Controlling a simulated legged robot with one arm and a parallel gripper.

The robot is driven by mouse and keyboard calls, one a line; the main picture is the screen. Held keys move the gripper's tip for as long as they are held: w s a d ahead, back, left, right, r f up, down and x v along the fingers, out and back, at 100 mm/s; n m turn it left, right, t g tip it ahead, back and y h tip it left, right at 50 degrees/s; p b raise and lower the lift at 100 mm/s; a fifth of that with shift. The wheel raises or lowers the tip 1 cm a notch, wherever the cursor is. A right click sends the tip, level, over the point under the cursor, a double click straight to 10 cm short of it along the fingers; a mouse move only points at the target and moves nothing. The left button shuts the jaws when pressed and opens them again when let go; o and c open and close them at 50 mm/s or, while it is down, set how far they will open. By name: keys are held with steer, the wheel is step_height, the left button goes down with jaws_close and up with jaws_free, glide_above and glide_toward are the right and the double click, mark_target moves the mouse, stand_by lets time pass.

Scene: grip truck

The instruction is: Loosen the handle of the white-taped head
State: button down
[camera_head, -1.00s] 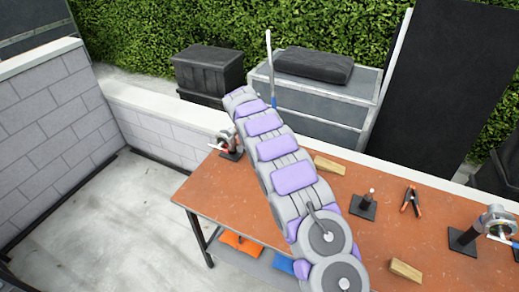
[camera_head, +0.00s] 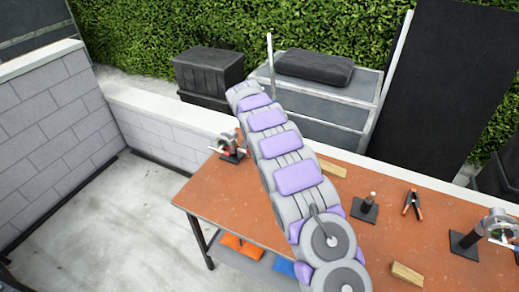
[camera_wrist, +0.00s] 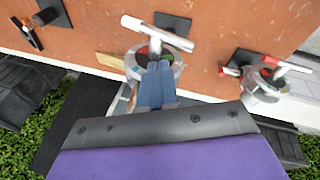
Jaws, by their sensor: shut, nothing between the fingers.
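In the wrist view, a grey round head with a white T-shaped handle (camera_wrist: 157,28) stands on a dark base plate (camera_wrist: 175,22) on the orange-brown table. My gripper (camera_wrist: 155,66) has blue fingers, shut together and empty. Its tips overlap the near part of the grey head in the picture, below the white handle. I cannot tell whether they touch it. In the head view, my arm hides this head and my gripper. A second head with red-marked handle parts (camera_wrist: 265,82) stands to the right in the wrist view; it shows at the table's left in the head view (camera_head: 232,146).
The table (camera_head: 205,193) also carries a black stand with a post (camera_head: 365,209), an orange-tipped clamp (camera_head: 412,204), wooden blocks (camera_head: 407,273) and another head at the right (camera_head: 492,228). A low white-topped wall (camera_head: 165,115) and grey cabinet (camera_head: 325,98) lie behind.

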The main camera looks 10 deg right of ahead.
steer(key=w+a+v, duration=0.1)
steer(key=v, duration=0.9)
